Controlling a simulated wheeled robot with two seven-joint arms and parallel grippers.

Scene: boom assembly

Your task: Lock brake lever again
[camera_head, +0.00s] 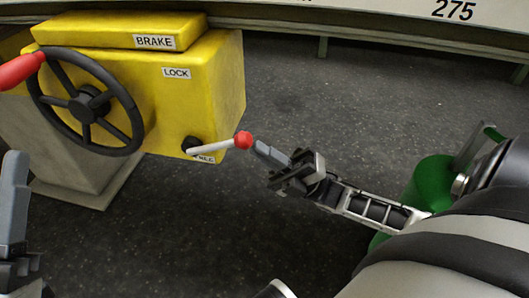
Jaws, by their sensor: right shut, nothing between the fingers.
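The brake lever (216,146) is a light rod with a red knob (243,140). It comes from a dark pivot low on the yellow brake box (215,90) and points right, slightly upward. The rod partly covers the FREE label (204,159); the LOCK label (176,73) is higher on the same face. My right gripper (262,150) is shut and empty, its tips just right of the knob; I cannot tell if they touch it. My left gripper (14,205) shows only partly at the lower left edge, away from the lever.
A black handwheel (84,104) with a red handle (22,70) is on the box's left side. The box stands on a grey pedestal (95,190). A green cylinder (428,190) is behind my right arm.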

